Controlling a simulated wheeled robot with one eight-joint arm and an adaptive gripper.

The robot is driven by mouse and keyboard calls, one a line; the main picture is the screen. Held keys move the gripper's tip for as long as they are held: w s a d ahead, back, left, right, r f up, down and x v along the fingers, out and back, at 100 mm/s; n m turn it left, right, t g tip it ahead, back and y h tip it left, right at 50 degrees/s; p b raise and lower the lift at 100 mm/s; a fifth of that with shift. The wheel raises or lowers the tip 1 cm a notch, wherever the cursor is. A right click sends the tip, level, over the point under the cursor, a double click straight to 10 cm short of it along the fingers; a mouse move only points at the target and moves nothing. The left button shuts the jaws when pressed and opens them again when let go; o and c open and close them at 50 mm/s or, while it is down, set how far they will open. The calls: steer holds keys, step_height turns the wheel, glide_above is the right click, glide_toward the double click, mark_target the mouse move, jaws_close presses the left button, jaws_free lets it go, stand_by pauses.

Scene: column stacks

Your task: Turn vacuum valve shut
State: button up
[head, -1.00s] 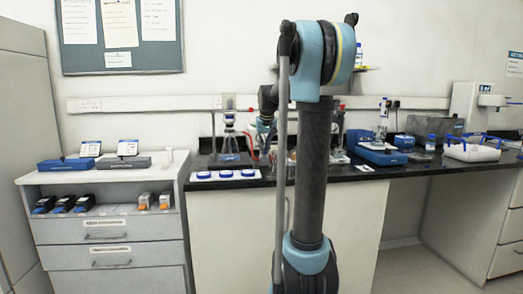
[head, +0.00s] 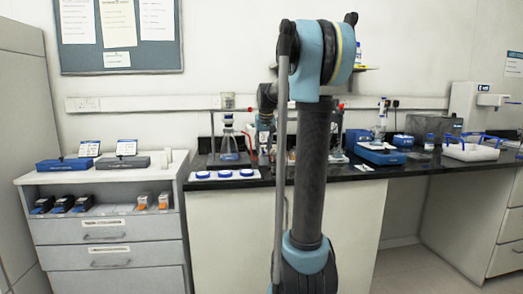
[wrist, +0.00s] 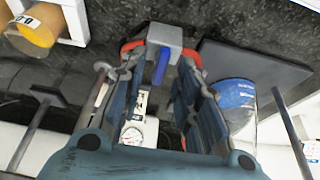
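The vacuum valve in the wrist view is a grey block (wrist: 164,36) with red hose ends on both sides and a blue lever (wrist: 162,66). The lever points down the picture, toward my gripper. My gripper (wrist: 147,76) is open, with one finger on each side of the lever and a gap to it on both sides. No contact with the lever shows. In the head view my gripper (head: 264,145) hangs over the bench beside the flask, and I cannot make out the valve there.
A white gauge (wrist: 134,134) lies below the lever in the wrist view. An amber jar (wrist: 36,30) sits in a white rack at upper left.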

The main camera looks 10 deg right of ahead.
steer(key=v, duration=1.1)
steer(key=shift+r, duration=0.15)
steer(key=shift+s, duration=0.15)
